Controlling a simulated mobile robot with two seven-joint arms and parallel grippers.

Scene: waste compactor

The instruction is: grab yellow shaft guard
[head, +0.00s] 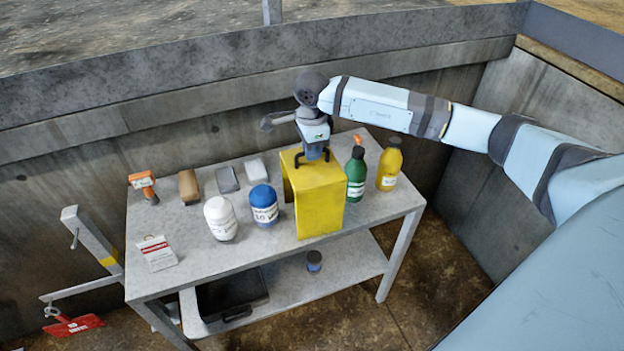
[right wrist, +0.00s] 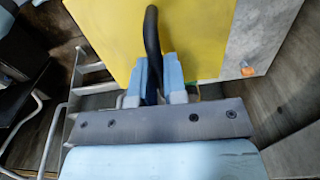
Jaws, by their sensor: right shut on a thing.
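The yellow shaft guard (head: 319,207) is a box-like sheet cover with a black handle on its top. It stands on the grey metal table (head: 180,275), right of the blue bottle. My right gripper (head: 314,152) is above it, coming down from the right arm. In the right wrist view my right gripper (right wrist: 157,80) is shut on the black handle (right wrist: 152,40) of the yellow shaft guard (right wrist: 195,35). In the head view the guard appears to rest on the table. My left gripper is not in view.
A white bottle (head: 220,218) and a blue bottle (head: 264,206) stand left of the guard. A green bottle (head: 356,177) and a yellow bottle (head: 390,167) stand close on its right. An orange tool (head: 143,184), several small blocks and a tag (head: 157,253) lie farther left. Concrete walls rise behind.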

